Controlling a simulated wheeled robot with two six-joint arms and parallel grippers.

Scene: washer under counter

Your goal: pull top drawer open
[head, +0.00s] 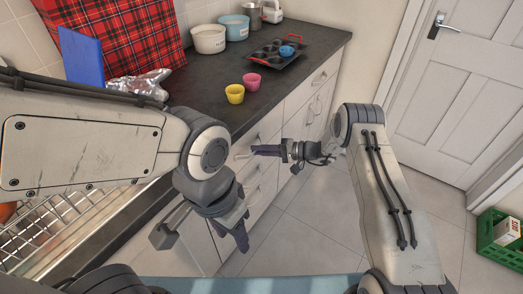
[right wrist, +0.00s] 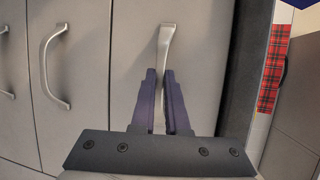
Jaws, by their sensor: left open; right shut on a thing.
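The top drawer (head: 262,134) is a pale front just under the dark counter, and it looks flush with the cabinet. Its metal bar handle (right wrist: 166,42) stands between the dark fingers of my right gripper (right wrist: 161,100) in the right wrist view. My right gripper (head: 254,151) is shut on this handle in the head view, reaching in from the right. My left gripper (head: 238,232) is open and empty, hanging lower down in front of the cabinet. The finger contact on the handle is partly hidden in the head view.
The tiled floor (head: 310,215) before the drawers is clear. A green crate (head: 497,236) stands far right.

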